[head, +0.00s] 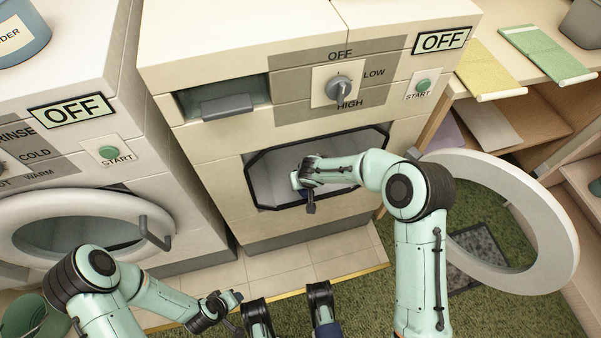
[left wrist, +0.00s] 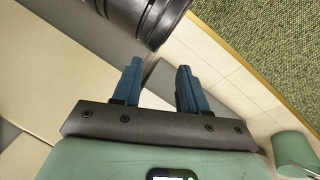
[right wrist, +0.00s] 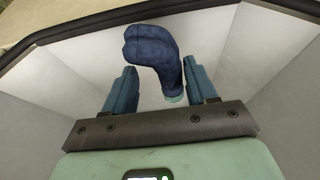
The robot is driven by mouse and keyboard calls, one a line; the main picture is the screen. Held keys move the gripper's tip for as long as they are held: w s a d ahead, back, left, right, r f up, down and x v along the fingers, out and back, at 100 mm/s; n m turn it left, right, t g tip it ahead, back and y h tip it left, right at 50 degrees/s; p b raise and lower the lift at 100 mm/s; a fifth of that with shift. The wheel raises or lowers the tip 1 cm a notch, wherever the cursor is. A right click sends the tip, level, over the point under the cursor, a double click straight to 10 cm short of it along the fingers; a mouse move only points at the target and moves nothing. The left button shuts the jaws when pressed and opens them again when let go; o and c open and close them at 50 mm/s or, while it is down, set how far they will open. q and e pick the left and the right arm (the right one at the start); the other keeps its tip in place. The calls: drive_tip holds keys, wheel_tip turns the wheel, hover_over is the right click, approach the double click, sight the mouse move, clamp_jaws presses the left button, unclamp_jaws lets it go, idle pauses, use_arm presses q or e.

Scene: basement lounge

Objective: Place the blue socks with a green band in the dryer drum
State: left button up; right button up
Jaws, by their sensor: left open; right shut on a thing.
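The blue socks (right wrist: 152,50) show in the right wrist view, with a pale green band (right wrist: 176,98) at the cuff. My right gripper (right wrist: 158,92) is shut on them, its fingers standing well apart on either side of the cuff. In the head view my right gripper (head: 304,185) is at the opening of the dryer drum (head: 275,175), with a bit of blue beside it. The light drum walls (right wrist: 245,45) surround the socks in the right wrist view. My left gripper (head: 228,303) is open and empty, low in front of the machines; its fingers show in the left wrist view (left wrist: 155,88).
The round dryer door (head: 555,235) stands open to the right of the opening. A washer (head: 60,180) with a closed door is at the left. A green bucket (head: 28,318) stands at lower left. Shelves (head: 535,115) with folded cloths are at the right.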

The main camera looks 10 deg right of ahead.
drive_tip(key=w, duration=0.4)
drive_tip(key=shift+w+a, duration=0.1)
drive_tip(key=shift+w, duration=0.1)
wheel_tip(320, 180, down, 4)
drive_tip(key=shift+w+r+b, duration=0.1)
drive_tip(key=shift+r+b, duration=0.15)
drive_tip(key=shift+b, duration=0.35)
use_arm(q)
drive_tip(key=shift+w+a+f, duration=0.45)
drive_tip(key=shift+w+f, duration=0.15)
drive_tip(key=shift+w, duration=0.25)
drive_tip(key=shift+f, duration=0.1)
use_arm(e)
drive_tip(key=shift+f, duration=0.1)
drive_tip(key=shift+f, duration=0.2)
drive_tip(key=o, duration=1.1)
use_arm(q)
drive_tip(key=shift+s+a+f, duration=0.1)
drive_tip(key=shift+s+f, duration=0.15)
drive_tip(key=shift+f, duration=0.05)
use_arm(e)
drive_tip(key=shift+o, duration=0.2)
